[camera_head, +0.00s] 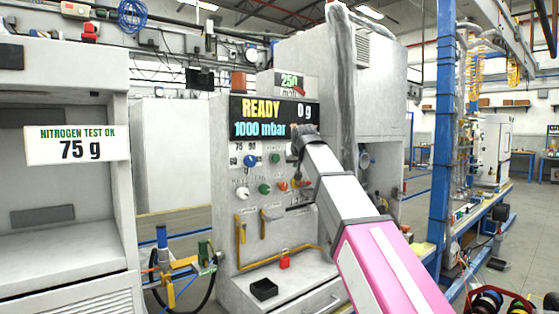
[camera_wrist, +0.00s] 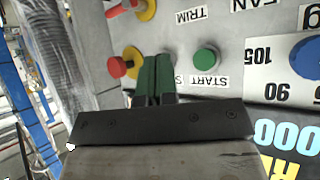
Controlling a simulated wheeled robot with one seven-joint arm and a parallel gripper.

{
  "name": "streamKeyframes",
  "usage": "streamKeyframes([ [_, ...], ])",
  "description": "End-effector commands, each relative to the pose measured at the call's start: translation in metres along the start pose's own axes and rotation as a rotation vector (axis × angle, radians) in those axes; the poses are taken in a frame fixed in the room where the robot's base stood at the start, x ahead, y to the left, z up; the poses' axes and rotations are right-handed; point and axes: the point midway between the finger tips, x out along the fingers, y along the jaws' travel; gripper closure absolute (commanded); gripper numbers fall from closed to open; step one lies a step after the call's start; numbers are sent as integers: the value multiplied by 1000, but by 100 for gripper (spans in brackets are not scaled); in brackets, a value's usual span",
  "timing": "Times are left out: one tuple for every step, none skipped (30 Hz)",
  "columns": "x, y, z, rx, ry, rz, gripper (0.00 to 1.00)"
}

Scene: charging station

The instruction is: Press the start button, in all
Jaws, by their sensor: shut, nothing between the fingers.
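The start button (camera_wrist: 206,62) is a round green button on the grey panel, above an upside-down START label in the wrist view. In the head view the green button (camera_head: 275,158) sits just below the READY display. My gripper (camera_wrist: 154,62) is shut and empty, its dark green fingers pressed together and pointing toward the panel. In the wrist view the fingertips are left of the start button, with a gap between them in the picture. In the head view my arm's end is up and right of the button, and the fingertips are hard to make out.
A red button (camera_wrist: 117,67) with yellow around it lies left of the fingers in the wrist view. The READY display (camera_head: 262,108) is above the controls. A blue knob (camera_head: 250,160) and another green knob (camera_head: 264,188) are close by. A black tray (camera_head: 264,289) sits below.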

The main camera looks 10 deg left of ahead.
Motion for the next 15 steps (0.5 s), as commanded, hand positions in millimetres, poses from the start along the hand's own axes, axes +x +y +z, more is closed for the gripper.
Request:
streamKeyframes([
  [0,0,0,0,0,0,100],
  [0,0,0,0,0,0,100],
  [0,0,0,0,0,0,100],
  [0,0,0,0,-1,0,100],
  [0,0,0,0,-1,0,100],
  [1,0,0,0,-1,0,100],
  [1,0,0,0,-1,0,100],
  [1,0,0,0,-1,0,100],
  [2,-1,-1,0,-1,0,100],
  [3,-1,-1,0,-1,0,100],
  [4,-2,-2,0,-1,0,100],
  [5,-3,-3,0,-1,0,100],
  [6,-4,-4,0,-1,0,100],
  [8,-5,-5,0,-2,0,100],
  [10,-6,-7,0,-2,0,100],
])
